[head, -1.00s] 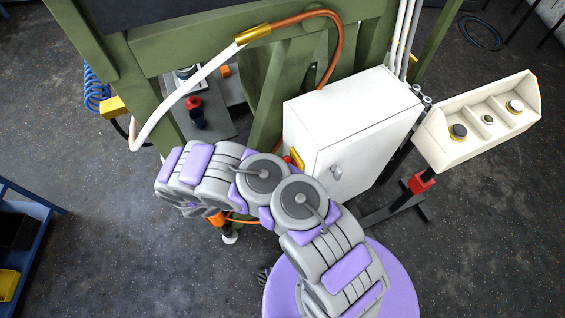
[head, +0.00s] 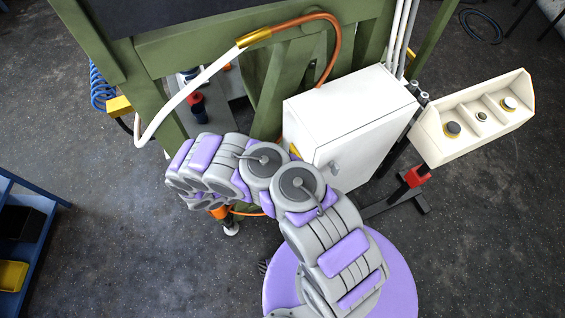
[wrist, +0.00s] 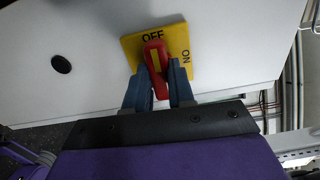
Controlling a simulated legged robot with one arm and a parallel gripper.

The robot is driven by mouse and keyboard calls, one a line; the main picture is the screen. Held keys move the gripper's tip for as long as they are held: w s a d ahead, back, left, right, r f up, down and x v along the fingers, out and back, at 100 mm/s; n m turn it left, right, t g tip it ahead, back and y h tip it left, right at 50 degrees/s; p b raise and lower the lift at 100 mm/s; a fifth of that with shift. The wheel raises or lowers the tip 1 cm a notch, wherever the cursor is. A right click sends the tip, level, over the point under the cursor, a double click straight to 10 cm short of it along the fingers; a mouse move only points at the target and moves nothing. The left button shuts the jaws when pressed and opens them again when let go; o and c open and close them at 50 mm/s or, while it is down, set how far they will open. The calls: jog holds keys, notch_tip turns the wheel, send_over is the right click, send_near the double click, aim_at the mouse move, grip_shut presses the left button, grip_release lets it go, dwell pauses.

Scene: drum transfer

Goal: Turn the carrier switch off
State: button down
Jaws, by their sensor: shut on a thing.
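The carrier switch is a red handle (wrist: 157,72) with a yellow stripe on a yellow plate (wrist: 180,45) marked OFF and ON. In the wrist view the handle's far end lies at the OFF mark; ON is to the right. My gripper (wrist: 160,82) has one blue finger on each side of the handle and is shut on it. The plate is on a white cabinet (wrist: 90,55), also in the head view (head: 350,110). There, a sliver of yellow shows at the cabinet's left side; my arm hides the gripper and handle.
A cream button console (head: 430,135) stands right of the cabinet. A green frame (head: 180,40) rises behind, with a white and copper hose (head: 190,85) looping over it. A blue rack (head: 38,250) with a yellow bin is at the left. Dark floor is open between.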

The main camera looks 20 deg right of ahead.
jog(key=shift+w+a+n, duration=0.1)
jog(key=shift+n, duration=0.3)
jog(key=c, duration=1)
grip_release()
jog(key=shift+w+f, duration=0.15)
jog(key=shift+c, duration=0.2)
jog(key=shift+o, duration=0.4)
jog(key=v, duration=1.7)
jog(key=shift+a, duration=0.25)
